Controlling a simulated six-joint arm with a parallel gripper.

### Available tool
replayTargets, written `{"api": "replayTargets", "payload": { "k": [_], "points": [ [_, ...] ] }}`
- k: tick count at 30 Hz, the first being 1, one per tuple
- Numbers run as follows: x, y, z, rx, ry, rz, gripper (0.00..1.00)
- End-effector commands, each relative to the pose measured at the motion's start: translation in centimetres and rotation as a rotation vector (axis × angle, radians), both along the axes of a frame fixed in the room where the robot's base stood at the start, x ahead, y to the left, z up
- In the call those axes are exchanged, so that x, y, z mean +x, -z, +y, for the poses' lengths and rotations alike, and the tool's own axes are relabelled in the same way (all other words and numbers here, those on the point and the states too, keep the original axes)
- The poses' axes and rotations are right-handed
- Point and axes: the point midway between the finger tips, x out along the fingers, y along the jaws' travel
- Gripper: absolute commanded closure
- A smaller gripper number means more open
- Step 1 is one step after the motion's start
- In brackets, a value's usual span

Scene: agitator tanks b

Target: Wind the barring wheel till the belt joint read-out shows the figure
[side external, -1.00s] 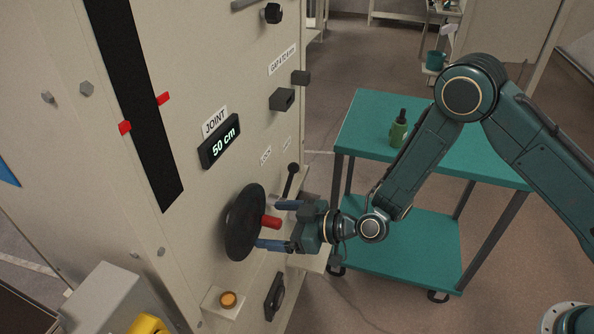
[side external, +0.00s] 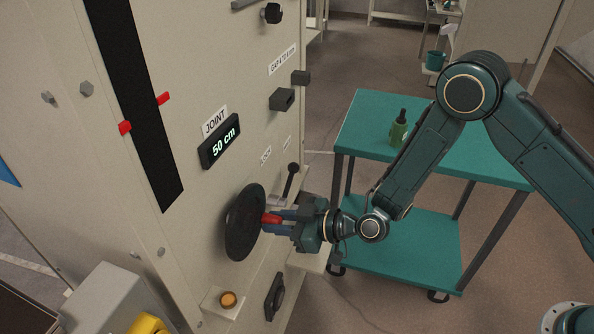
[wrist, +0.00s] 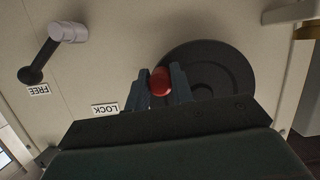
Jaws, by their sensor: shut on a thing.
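The black barring wheel (side external: 243,224) stands out from the cream panel in the side view, and it also shows in the wrist view (wrist: 226,78). Its red handle (wrist: 160,80) is between the fingers of my gripper (side external: 275,221). In the wrist view both fingers of my gripper (wrist: 160,88) press on the handle's two sides. The JOINT read-out (side external: 219,148) shows "50 cm" in pale lit figures. The black belt (side external: 140,100) runs down the panel between two red pointers (side external: 125,128).
An amber button (side external: 228,299) is below the wheel. A teal trolley (side external: 360,120) with a green bottle (side external: 399,131) stands behind my arm.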

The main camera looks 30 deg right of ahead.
Motion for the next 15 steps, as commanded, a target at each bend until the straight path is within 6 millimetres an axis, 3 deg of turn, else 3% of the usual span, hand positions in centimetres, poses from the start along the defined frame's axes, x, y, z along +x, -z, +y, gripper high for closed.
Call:
{"api": "replayTargets", "payload": {
  "k": [15],
  "points": [
    [0.7, -2.1, -0.7, -0.246, -0.003, -0.248, 1.00]
  ]
}}
